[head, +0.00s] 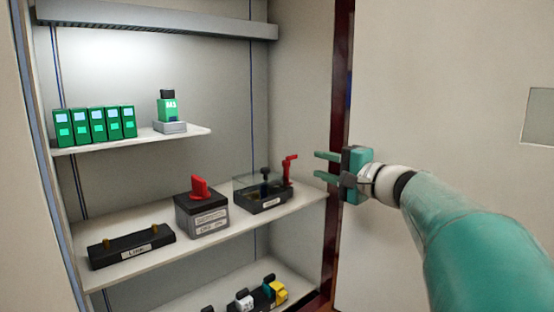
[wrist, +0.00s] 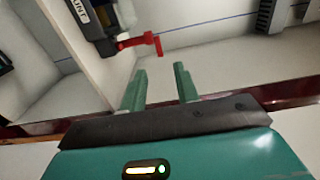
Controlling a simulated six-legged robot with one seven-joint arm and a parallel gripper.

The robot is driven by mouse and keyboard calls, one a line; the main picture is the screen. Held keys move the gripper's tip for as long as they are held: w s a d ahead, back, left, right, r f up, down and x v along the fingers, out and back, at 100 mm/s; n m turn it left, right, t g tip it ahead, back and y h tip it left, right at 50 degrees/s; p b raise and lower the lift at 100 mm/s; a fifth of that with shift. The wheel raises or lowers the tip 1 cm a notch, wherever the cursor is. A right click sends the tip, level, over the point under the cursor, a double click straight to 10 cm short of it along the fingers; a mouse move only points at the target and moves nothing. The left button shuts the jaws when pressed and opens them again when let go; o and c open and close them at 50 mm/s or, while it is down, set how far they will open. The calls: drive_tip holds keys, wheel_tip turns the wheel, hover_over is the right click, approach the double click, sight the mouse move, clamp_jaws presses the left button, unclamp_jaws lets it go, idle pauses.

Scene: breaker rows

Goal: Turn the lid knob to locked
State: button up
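A dark box with a clear lid (head: 247,184) stands at the right end of the middle shelf. A small black knob (head: 265,172) stands up on or near the lid; its setting is too small to read. A red lever (head: 289,168) is at the box's right side. In the wrist view the red lever (wrist: 142,42) lies just beyond my fingertips, and part of the dark box (wrist: 107,45) shows upside down; the black knob is not clear there. My gripper (head: 319,165) is open and empty, to the right of the lever and apart from it. Its fingers (wrist: 161,72) point toward the cabinet.
A grey box with a red rotary handle (head: 199,188) and a black link block (head: 132,247) share the shelf (head: 165,262). Green modules (head: 95,125) stand on the upper shelf. Small parts (head: 262,295) lie below. The cabinet's dark red edge (head: 340,110) is close to my gripper.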

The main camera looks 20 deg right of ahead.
sight(295, 157)
drive_tip(key=x, duration=0.7)
drive_tip(key=shift+w, duration=0.2)
clamp_jaws()
